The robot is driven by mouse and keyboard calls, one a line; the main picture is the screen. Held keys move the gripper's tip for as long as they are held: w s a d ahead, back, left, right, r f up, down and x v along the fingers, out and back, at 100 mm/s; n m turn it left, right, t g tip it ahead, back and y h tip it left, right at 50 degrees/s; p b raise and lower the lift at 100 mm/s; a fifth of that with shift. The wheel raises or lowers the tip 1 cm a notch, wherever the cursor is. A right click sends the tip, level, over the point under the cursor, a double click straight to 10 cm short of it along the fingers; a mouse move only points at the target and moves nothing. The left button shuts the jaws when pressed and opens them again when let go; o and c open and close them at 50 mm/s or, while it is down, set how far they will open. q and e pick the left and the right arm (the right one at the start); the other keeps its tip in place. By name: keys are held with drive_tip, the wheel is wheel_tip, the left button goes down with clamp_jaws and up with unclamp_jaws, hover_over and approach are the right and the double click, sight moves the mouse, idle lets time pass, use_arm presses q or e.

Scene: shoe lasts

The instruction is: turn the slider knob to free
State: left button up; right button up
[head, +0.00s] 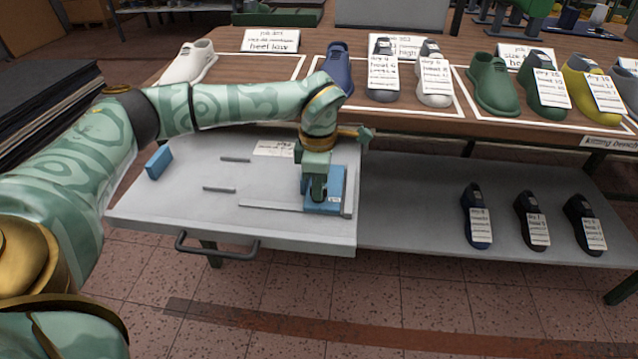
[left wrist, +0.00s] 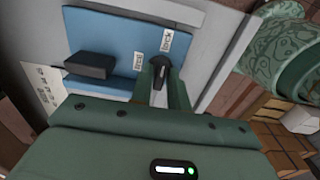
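The blue slider (head: 335,186) sits at the right end of the grey pull-out board. In the left wrist view the blue slider (left wrist: 110,35) carries a dark block-shaped grip (left wrist: 88,66) and two small labels, "free" (left wrist: 138,62) and "lock" (left wrist: 167,41). The black knob (left wrist: 160,70) points at the "lock" label. My left gripper (head: 314,192) comes down on the slider from above; in the left wrist view its fingers (left wrist: 161,92) stand close on both sides of the knob, shut on it. The gripper hides the knob in the head view. My right gripper is not in view.
The grey board (head: 165,200) has a blue stop (head: 159,163), slots and a front handle (head: 217,246). Several shoe lasts stand on the wooden bench (head: 420,118) behind. More dark lasts (head: 533,220) lie on the lower shelf at right. The shelf's middle is clear.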

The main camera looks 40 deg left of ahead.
use_arm(q)
clamp_jaws()
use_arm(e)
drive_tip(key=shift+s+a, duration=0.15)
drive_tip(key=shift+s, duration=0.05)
use_arm(q)
drive_tip(key=shift+r, duration=0.1)
drive_tip(key=shift+r+n+p, duration=0.1)
drive_tip(key=shift+n+p, duration=0.2)
drive_tip(key=shift+p, duration=0.7)
drive_tip(key=n+p, duration=1)
drive_tip(key=shift+r+p, duration=0.1)
drive_tip(key=shift+p, duration=0.25)
drive_tip(key=n+p, duration=0.3)
drive_tip(key=n, duration=0.2)
drive_tip(key=shift+p, duration=0.4)
drive_tip(key=shift+f+n+p, duration=0.25)
drive_tip(key=shift+n+p, duration=0.35)
drive_tip(key=shift+n, duration=0.5)
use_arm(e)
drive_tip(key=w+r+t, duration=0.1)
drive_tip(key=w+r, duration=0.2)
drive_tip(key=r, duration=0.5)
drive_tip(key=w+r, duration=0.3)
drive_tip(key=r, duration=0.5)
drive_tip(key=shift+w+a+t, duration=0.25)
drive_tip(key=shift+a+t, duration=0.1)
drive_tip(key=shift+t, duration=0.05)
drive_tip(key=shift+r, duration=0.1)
